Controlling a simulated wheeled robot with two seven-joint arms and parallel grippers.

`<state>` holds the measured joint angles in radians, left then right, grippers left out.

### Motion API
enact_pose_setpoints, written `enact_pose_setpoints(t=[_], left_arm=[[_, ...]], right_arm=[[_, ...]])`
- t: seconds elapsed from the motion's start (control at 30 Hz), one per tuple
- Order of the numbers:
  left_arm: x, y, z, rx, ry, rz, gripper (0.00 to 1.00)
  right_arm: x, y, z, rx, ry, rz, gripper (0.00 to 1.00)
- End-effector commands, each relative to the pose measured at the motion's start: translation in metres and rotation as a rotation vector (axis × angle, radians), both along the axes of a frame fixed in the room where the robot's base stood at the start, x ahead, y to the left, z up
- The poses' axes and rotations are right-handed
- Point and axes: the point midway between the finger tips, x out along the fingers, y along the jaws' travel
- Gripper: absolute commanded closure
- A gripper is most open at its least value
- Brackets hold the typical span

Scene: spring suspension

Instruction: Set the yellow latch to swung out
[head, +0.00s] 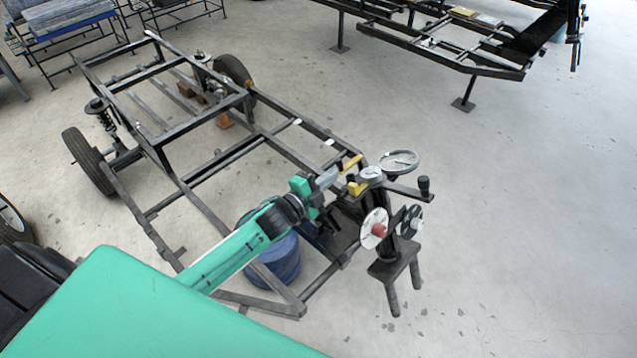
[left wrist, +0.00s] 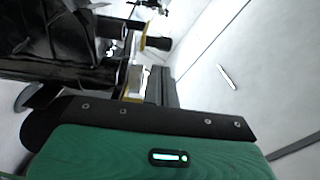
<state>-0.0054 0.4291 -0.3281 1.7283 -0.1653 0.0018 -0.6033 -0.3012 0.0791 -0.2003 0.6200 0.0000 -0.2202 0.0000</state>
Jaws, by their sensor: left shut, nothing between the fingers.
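Yellow parts show beside the small fixture at the frame's near right corner in the head view: a thin yellow bar (head: 351,163) slanting up to the right, and a blockier yellow piece (head: 357,188) just below it. I cannot tell which of them is the latch, or whether they are one part. My left gripper (head: 331,177) is shut and empty, its tips close to both yellow parts; contact cannot be made out. In the left wrist view, a yellow sliver (left wrist: 133,98) shows just past the gripper's dark edge. My right gripper is not in view.
The fixture carries a grey dial (head: 371,173), a round handwheel (head: 399,162), a white disc with a red knob (head: 375,229) and a black knob (head: 424,184). A blue drum (head: 275,262) stands under my left arm. Floor to the right is clear.

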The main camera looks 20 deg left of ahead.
Motion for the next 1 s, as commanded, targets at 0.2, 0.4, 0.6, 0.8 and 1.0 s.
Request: enact_pose_setpoints(t=[0.2,0.4,0.6,0.8,1.0], left_arm=[[0.023,-0.009,0.001,-0.001,-0.001,-0.001,1.00],[0.029,-0.012,0.000,-0.001,0.000,-0.001,1.00],[0.029,-0.012,0.000,0.000,0.000,-0.001,1.00],[0.029,-0.009,-0.001,0.001,-0.001,-0.003,1.00],[0.025,0.004,-0.004,-0.002,-0.014,-0.018,1.00]], right_arm=[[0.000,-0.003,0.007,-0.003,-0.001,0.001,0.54],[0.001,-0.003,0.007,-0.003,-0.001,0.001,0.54],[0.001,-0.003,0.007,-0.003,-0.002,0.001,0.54],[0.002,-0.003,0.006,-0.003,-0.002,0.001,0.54],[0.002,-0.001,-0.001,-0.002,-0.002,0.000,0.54]])
